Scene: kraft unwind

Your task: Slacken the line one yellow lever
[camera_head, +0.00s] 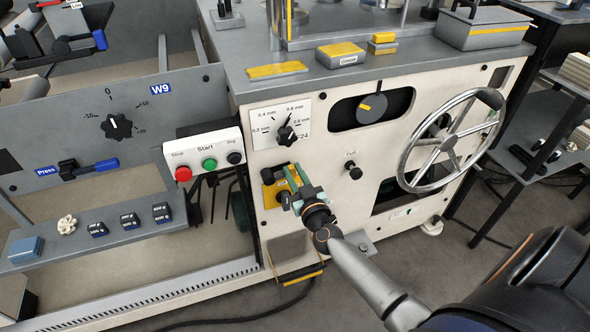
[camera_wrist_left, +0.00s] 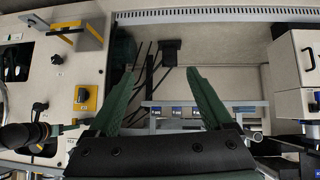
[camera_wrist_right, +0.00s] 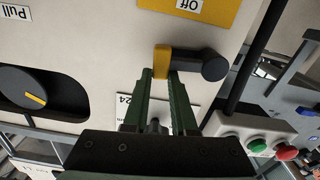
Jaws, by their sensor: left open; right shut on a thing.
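The yellow lever (camera_wrist_right: 162,62) shows in the right wrist view as a yellow handle end on a black arm, running sideways from a round black hub (camera_wrist_right: 215,66). My right gripper (camera_wrist_right: 162,78) is shut on its yellow end. In the head view my right gripper (camera_head: 299,186) reaches the lower machine front and hides most of the lever. A yellow plate marked "Off" (camera_wrist_right: 185,10) is near the lever in the right wrist view. My left gripper (camera_wrist_left: 160,72) is open and empty in the left wrist view; it is outside the head view.
A start box (camera_head: 204,158) with red, green and black buttons is left of the lever. A thickness dial (camera_head: 286,134) is above it. A chrome handwheel (camera_head: 447,142) is to the right. A yellow-edged pedal (camera_head: 299,276) is below.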

